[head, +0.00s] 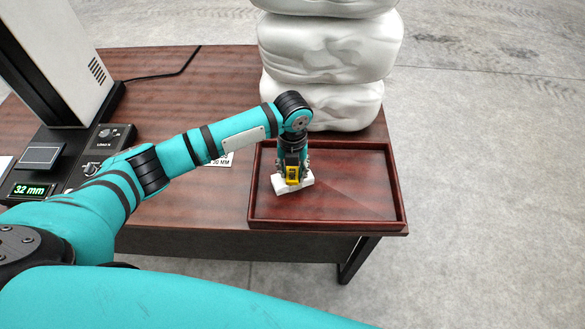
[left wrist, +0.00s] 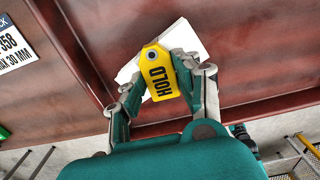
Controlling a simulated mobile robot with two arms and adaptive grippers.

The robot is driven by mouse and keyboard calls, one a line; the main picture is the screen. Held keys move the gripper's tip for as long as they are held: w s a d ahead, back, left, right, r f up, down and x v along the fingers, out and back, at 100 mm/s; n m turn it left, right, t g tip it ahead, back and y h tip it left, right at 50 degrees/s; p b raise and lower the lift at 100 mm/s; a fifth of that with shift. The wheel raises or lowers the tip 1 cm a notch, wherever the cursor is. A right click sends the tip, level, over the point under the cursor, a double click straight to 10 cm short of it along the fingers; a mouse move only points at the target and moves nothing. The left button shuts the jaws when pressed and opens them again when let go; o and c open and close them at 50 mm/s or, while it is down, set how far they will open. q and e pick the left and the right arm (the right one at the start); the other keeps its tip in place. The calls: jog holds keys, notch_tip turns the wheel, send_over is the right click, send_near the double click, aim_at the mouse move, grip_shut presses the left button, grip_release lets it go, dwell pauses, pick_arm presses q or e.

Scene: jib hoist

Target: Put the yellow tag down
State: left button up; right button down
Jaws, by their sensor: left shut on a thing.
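The yellow tag (left wrist: 158,75), marked HOLD, is between the fingers of my left gripper (left wrist: 160,90) in the left wrist view. In the head view the tag (head: 293,174) shows at the end of my left arm, over the wooden tray (head: 350,200). My left gripper (head: 292,178) is shut on it and points down inside the tray's left part. A white piece (head: 306,181) shows right behind or below the tag; it also shows in the left wrist view (left wrist: 190,38). I cannot tell whether the tag touches the tray floor. My right gripper is not in view.
White stacked bulky sacks (head: 325,105) stand behind the tray. At the left is a machine (head: 75,50) with a display (head: 30,190) reading 32 mm. A printed label (head: 222,160) lies left of the tray. The tray's right part is clear.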

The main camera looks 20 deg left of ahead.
aim_at(293, 173)
pick_arm(q)
jog(key=shift+f, duration=0.2)
jog(key=o, duration=1)
jog(key=shift+f, duration=0.15)
jog(key=shift+c, duration=0.2)
notch_tip(293, 173, up, 12)
jog(key=shift+r+b, duration=0.2)
jog(key=shift+b, duration=0.25)
